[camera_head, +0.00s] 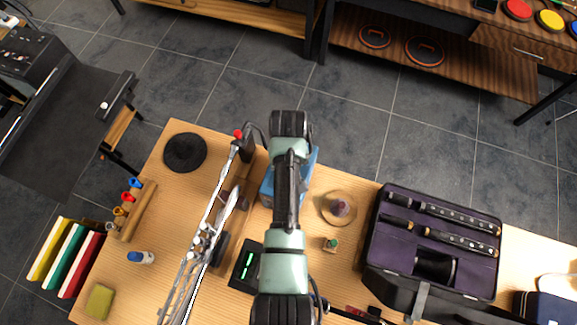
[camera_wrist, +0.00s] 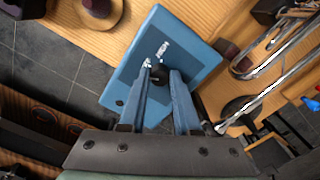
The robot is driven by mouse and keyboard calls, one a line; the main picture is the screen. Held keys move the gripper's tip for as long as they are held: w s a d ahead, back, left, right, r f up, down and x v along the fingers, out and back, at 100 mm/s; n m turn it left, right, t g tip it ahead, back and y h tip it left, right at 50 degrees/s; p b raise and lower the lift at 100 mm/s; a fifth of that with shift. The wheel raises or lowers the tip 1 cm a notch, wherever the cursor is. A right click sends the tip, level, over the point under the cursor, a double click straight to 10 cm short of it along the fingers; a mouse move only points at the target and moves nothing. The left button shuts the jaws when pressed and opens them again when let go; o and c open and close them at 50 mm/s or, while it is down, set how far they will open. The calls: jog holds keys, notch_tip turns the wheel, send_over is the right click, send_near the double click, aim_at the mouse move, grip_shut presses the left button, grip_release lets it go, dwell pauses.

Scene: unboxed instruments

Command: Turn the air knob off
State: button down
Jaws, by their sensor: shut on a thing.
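A blue box (camera_head: 267,190) sits on the wooden table in the head view, mostly hidden under my arm. In the wrist view the blue box (camera_wrist: 200,50) shows a flat face with a small round black knob (camera_wrist: 160,73) and a white mark beside the knob. My gripper (camera_wrist: 162,72) has its two blue-grey fingers on either side of the knob, shut on it. The knob's exact turn angle is hard to tell, since the fingertips partly cover it. In the head view my fingers are hidden beneath my arm.
A silver trombone-like instrument (camera_head: 205,225) stands close left of the box. A round wooden base with a purple top (camera_head: 339,207) and a small green-topped block (camera_head: 331,244) are right of it. An open black case (camera_head: 376,262) lies further right. A black disc (camera_head: 185,152) lies left.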

jog(key=m+p, duration=0.1)
jog(key=m, duration=0.4)
jog(key=shift+w+r+m, duration=0.1)
jog(key=shift+m, duration=0.2)
jog(key=shift+p, duration=0.3)
jog(key=c, duration=0.6)
grip_release()
notch_tip(320, 180, up, 13)
jog(key=shift+f+b, duration=0.1)
jog(key=shift+b, duration=0.85)
